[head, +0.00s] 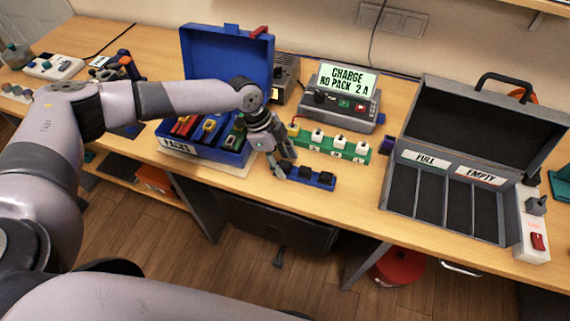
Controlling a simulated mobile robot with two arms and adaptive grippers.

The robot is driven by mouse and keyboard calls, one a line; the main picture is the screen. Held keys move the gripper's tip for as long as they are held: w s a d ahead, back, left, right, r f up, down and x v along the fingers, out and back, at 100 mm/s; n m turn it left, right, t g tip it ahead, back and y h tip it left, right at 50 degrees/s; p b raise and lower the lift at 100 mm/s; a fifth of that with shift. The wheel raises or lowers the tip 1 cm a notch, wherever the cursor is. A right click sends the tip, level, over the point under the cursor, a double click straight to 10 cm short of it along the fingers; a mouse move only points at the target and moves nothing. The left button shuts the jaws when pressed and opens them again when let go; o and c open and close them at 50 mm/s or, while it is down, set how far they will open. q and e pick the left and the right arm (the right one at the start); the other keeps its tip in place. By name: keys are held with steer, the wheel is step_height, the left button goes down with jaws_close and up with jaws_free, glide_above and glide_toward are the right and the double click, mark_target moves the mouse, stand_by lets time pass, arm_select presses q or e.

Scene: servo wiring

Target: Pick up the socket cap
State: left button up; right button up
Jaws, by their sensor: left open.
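A blue strip (322,184) near the table's front edge carries small black caps (309,172). Behind it a green strip (328,148) carries several white plugs or caps (340,141). I cannot tell for sure which of these small pieces is the socket cap. My left gripper (284,172) is open and points down at the left end of the blue strip, hiding part of it. I cannot tell whether its fingers touch anything. My right gripper is out of view.
A blue open case (205,150) with coloured packs stands left of the gripper. A charger (340,112) reading "CHARGE NO PACK 2 A" stands behind the green strip. A grey open case (447,172) labelled FULL and EMPTY and a red-switch box (533,240) are at right.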

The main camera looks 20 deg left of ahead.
mark_target(283, 163)
arm_select(q)
steer(key=shift+c, duration=0.2)
steer(key=c, duration=1)
steer(key=shift+r, duration=0.15)
step_height(283, 163, up, 20)
steer(key=b, duration=0.3)
steer(key=shift+b, duration=0.4)
steer(key=shift+c, duration=0.2)
